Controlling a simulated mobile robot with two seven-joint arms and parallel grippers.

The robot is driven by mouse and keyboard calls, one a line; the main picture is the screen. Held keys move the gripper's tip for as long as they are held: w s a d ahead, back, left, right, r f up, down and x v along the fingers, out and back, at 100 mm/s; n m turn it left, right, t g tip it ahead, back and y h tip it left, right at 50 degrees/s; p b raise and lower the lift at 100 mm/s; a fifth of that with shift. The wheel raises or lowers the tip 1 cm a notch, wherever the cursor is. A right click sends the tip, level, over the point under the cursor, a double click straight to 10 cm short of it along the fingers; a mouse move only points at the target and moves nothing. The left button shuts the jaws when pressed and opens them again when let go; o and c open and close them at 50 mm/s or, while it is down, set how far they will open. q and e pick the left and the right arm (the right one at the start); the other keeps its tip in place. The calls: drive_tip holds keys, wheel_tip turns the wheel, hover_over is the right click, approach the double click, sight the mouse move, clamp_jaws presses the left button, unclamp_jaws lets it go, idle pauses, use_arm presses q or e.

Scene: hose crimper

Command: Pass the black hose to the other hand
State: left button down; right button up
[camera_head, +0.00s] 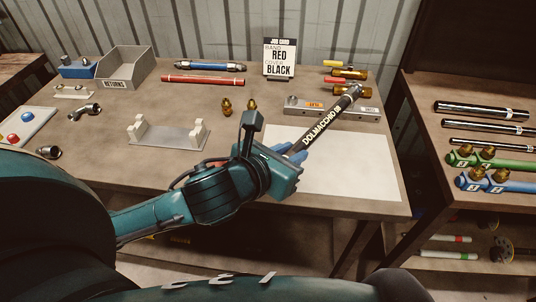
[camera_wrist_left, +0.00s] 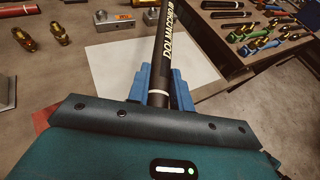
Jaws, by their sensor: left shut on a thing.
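The hose tilts up to the right over the white mat (camera_head: 365,168). In the left wrist view the black hose (camera_wrist_left: 164,45) runs up between the blue fingers of my left gripper (camera_wrist_left: 160,92), which are shut on it. Its lower end is hidden behind the gripper body. My right gripper is not seen in either view.
A job card (camera_head: 280,58) reading red and black stands at the back. A grey block (camera_head: 305,107), a white cradle (camera_head: 168,135), a returns bin (camera_head: 126,66) and red and blue hoses lie around. A side bench (camera_head: 480,85) at right holds black, green and blue pieces.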

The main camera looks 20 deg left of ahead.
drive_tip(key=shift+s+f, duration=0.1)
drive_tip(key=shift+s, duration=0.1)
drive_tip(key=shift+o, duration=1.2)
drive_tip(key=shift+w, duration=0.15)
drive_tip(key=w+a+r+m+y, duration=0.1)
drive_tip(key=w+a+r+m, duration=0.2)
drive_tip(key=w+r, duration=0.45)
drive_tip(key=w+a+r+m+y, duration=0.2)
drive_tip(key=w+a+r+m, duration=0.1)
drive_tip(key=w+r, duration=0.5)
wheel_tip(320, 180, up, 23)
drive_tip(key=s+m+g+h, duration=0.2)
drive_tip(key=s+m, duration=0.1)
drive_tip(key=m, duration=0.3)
use_arm(q)
drive_tip(key=w+d+r+m+g+h, duration=0.2)
drive_tip(key=d+r+m+h, duration=0.2)
drive_tip(key=d, duration=0.6)
wheel_tip(320, 180, up, 2)
drive_tip(key=shift+w+d+r+m+h, duration=0.1)
drive_tip(key=shift+w+d+m+h, duration=0.1)
drive_tip(key=shift+w+m+h, duration=0.3)
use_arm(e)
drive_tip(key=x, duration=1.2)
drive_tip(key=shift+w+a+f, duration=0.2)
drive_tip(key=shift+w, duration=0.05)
